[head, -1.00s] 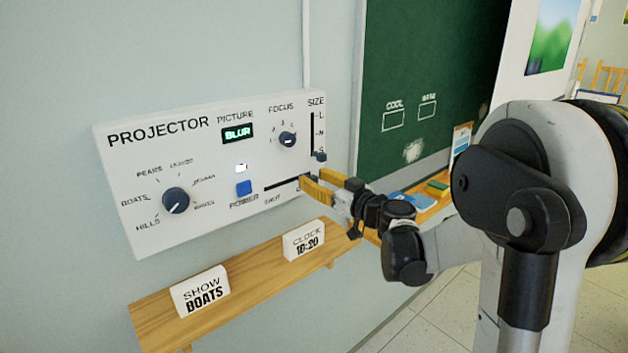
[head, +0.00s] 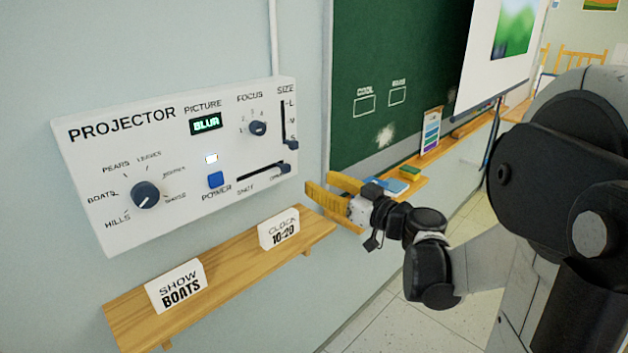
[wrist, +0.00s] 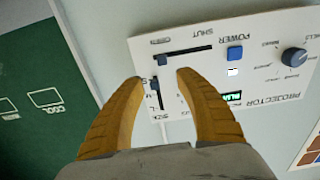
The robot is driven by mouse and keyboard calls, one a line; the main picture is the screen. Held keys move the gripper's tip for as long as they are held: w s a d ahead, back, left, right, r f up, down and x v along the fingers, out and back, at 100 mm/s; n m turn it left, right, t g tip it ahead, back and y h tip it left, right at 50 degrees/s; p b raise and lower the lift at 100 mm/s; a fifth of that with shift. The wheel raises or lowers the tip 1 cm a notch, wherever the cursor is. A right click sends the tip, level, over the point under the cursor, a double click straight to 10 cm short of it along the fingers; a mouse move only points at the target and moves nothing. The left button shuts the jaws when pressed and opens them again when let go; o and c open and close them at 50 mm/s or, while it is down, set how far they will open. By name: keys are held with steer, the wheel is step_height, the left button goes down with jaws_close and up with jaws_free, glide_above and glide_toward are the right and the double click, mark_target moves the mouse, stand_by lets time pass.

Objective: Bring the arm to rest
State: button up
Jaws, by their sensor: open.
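My gripper (head: 332,193) is open and empty in the head view, its two yellow fingers pointing left toward the wall. It stands apart from the white projector panel (head: 100,205), just right of the panel's lower right corner. In the wrist view my gripper (wrist: 162,75) shows both fingers spread, with the panel (wrist: 205,75) beyond them and nothing between the tips. The shutter slider knob (head: 284,169) is at the right end of its slot. The size slider knob (head: 291,145) is at the bottom. The picture display (head: 205,124) reads BLUR.
A green chalkboard (head: 400,50) with a ledge (head: 400,196) holding small items is behind my gripper. Open floor (head: 400,320) lies below.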

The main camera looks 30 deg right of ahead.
stand_by(0.4)
steer(key=s+a+f+g, duration=0.3)
steer(key=s+a, duration=0.1)
steer(key=a, duration=0.3)
steer(key=s+a+f+g, duration=0.4)
steer(key=a, duration=0.3)
steer(key=s+f+m+g+h, duration=0.1)
steer(key=s+f+h, duration=0.1)
steer(key=s, duration=0.4)
steer(key=s+f+m+g+h+b, duration=0.1)
steer(key=s+f+m+g+h, duration=0.1)
steer(key=s, duration=0.5)
steer(key=shift+s+d+f+m+h, duration=0.15)
steer(key=shift+s+f+m+h, duration=0.15)
steer(key=shift+f+h, duration=0.5)
stand_by(1.4)
